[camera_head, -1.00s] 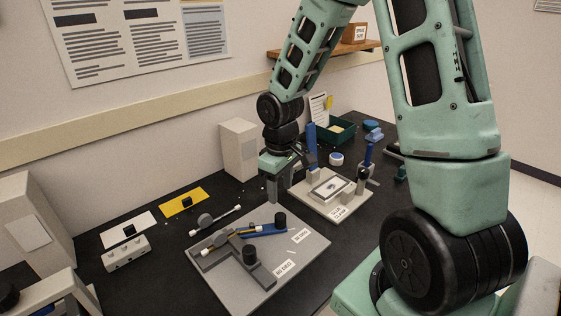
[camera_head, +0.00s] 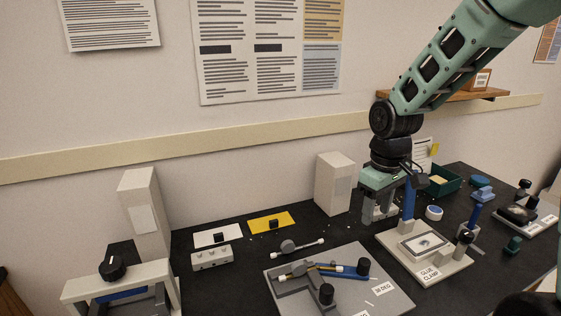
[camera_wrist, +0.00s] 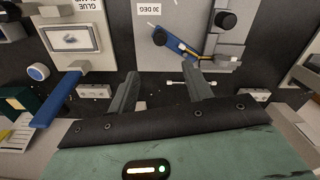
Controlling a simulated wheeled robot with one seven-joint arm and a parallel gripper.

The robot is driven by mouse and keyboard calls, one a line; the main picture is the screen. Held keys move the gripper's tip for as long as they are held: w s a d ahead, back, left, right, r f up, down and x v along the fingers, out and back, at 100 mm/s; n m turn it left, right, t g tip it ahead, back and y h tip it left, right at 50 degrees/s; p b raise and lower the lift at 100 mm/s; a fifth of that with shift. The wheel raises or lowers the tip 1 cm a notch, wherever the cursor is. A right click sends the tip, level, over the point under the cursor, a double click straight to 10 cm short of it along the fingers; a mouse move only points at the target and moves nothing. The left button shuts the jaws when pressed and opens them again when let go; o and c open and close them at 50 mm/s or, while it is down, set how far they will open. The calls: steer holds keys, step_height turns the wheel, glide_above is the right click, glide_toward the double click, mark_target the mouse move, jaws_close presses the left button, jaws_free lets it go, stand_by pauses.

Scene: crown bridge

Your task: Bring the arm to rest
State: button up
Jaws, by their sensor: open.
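My gripper (camera_head: 379,213) hangs fingers-down over the black bench, at the end of my green arm. In the head view it appears just right of the tall white box (camera_head: 333,184) and behind the glue clamp plate (camera_head: 455,272). In the wrist view my gripper (camera_wrist: 163,86) shows two grey fingers spread apart. Nothing is between them. The bench surface and a small rod with white ends (camera_wrist: 190,84) lie below and beyond the fingers.
The "30 DEG" board (camera_head: 395,302) with a blue lever (camera_head: 340,270) lies at front centre. The clamp's blue upright (camera_head: 408,200) appears close beside my gripper. A green bin (camera_head: 446,180) stands behind. A grey stand (camera_head: 165,272) is at left.

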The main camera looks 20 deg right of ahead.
steer(key=s+a+r+n, duration=0.1)
steer(key=s+a, duration=0.3)
steer(key=a, duration=0.4)
steer(key=s+a+r+n, duration=0.15)
steer(key=s+a, duration=0.25)
steer(key=a, duration=0.4)
steer(key=s+a+n, duration=0.2)
steer(key=s+a, duration=0.6)
steer(key=s, duration=0.3)
steer(key=shift+s+r+y, duration=0.25)
steer(key=shift+r+y, duration=0.05)
steer(key=shift+r, duration=0.05)
steer(key=shift+w+d, duration=0.1)
steer(key=shift+w, duration=0.05)
